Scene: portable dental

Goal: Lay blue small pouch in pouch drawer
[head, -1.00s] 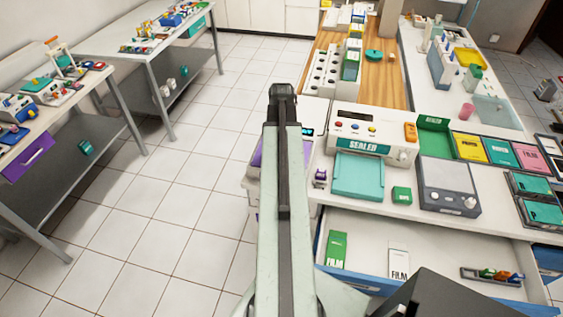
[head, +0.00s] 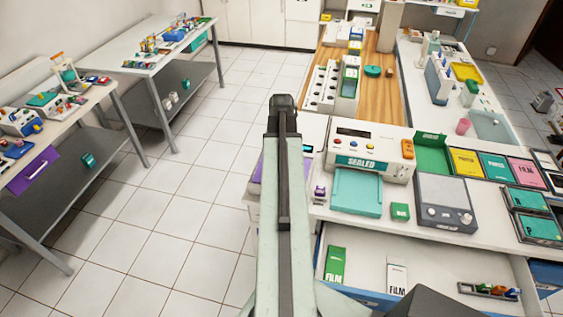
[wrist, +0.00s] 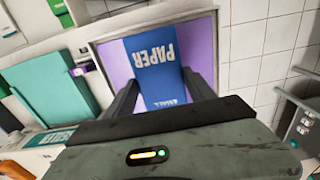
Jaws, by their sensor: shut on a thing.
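The blue small pouch (wrist: 158,65), marked PAPER and SMALL, is in the wrist view between the two dark fingers of my gripper (wrist: 160,80). My gripper is shut on it. Behind the pouch in that view is a purple-floored drawer (wrist: 116,62) with a pale rim, and the pouch overlaps its middle. I cannot tell whether the pouch touches the drawer floor. In the head view, a strip of purple (head: 255,170) shows beside my arm, left of the counter. My gripper and the pouch are hidden in that view.
The sealer (head: 368,143) with its teal plate stands on the counter right of my arm. An open white drawer (head: 440,262) below it holds green and white film packets. A grey scale (head: 444,200) stands further right. Tiled floor is clear to the left.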

